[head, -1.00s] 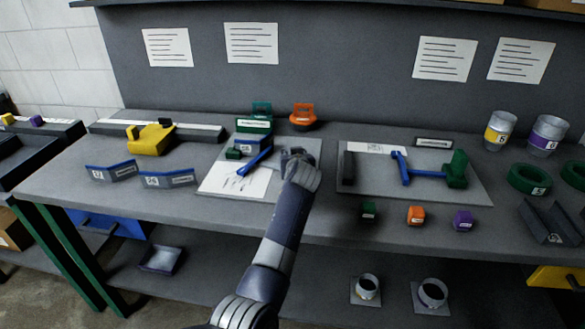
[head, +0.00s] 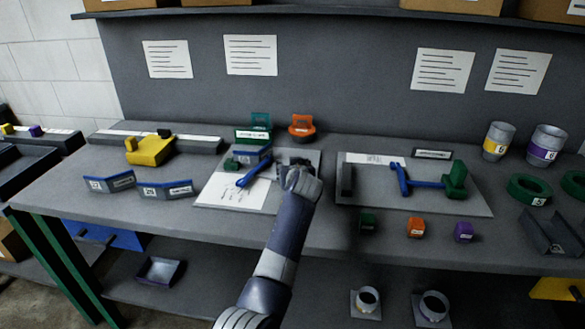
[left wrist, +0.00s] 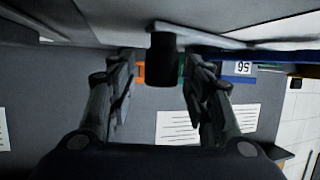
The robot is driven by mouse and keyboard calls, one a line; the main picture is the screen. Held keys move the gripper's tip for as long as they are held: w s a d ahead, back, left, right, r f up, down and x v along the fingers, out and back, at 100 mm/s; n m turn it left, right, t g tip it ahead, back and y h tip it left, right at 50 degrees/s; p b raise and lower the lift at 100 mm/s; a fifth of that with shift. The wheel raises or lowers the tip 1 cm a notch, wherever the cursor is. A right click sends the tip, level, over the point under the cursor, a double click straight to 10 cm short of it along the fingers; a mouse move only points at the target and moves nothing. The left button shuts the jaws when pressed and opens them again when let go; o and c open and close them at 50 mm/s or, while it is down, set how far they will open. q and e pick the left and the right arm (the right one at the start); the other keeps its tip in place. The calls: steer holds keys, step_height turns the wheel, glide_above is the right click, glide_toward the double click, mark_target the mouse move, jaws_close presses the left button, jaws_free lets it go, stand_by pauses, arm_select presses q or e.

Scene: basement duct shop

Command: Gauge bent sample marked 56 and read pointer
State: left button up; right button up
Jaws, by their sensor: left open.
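The gauge is a flat grey plate (head: 232,165) with a white sheet (head: 240,195), a blue pointer (head: 254,171) and a small green block (head: 231,164). A blue-edged bent sample (head: 251,154) stands at the plate's back. In the left wrist view a blue-edged piece bears an upside-down label that looks like 56 (left wrist: 243,67). My left gripper (head: 294,163) is over the plate's right part, right of the pointer. In the left wrist view its open fingers (left wrist: 160,85) flank a dark post (left wrist: 161,45); contact cannot be told. The pointer's reading is too small to make out. My right gripper is out of view.
Two bent samples (head: 165,190) stand at the front left, beside a yellow tool (head: 150,150). Green (head: 260,122) and orange (head: 301,126) holders stand behind the gauge. A second gauge plate (head: 440,204) lies to the right, with small coloured blocks (head: 415,227) before it.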

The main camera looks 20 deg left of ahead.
arm_select(q)
step_height(320, 180, up, 10)
steer(key=shift+r, duration=0.1)
stand_by(0.4)
